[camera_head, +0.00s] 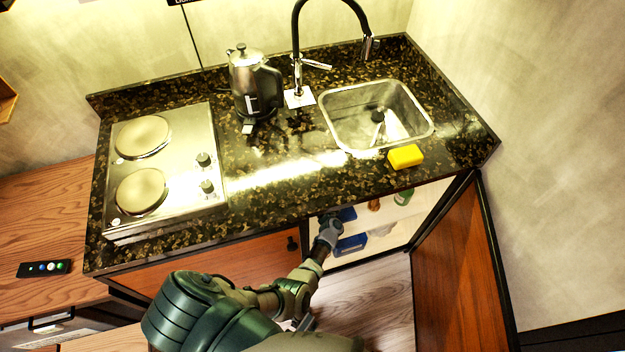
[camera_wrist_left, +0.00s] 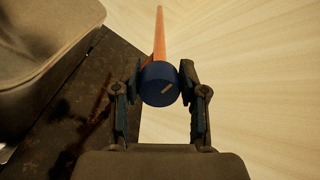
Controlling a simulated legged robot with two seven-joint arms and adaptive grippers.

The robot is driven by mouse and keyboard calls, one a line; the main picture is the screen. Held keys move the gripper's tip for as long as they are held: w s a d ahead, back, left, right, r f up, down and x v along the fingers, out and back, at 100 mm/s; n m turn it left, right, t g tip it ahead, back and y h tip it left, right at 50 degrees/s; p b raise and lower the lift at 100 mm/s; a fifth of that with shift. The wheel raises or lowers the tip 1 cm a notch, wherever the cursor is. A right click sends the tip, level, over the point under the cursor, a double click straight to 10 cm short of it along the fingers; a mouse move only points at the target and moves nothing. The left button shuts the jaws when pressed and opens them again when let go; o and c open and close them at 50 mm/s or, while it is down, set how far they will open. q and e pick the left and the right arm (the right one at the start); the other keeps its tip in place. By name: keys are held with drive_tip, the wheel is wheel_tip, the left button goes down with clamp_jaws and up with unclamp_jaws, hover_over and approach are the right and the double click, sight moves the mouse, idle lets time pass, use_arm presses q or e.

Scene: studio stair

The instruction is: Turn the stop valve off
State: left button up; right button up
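The valve cannot be made out there. My right gripper is not visible.
The counter edge lies just above my left forearm. An open cabinet door (camera_head: 460,270) stands to the right. Blue items (camera_head: 350,245) and a green bottle (camera_head: 404,197) are in the cabinet. The sink (camera_head: 350,118), yellow sponge (camera_head: 405,157), kettle (camera_head: 250,85) and hob (camera_head: 180,150) are above.

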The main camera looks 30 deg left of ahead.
use_arm(q)
drive_tip(key=o, duration=0.3)
drive_tip(key=shift+d+f, duration=0.1)
drive_tip(key=shift+f, duration=0.1)
drive_tip(key=shift+r, duration=0.15)
drive_tip(key=v, duration=0.7)
drive_tip(key=shift+d, duration=0.2)
drive_tip(key=shift+s, duration=0.1)
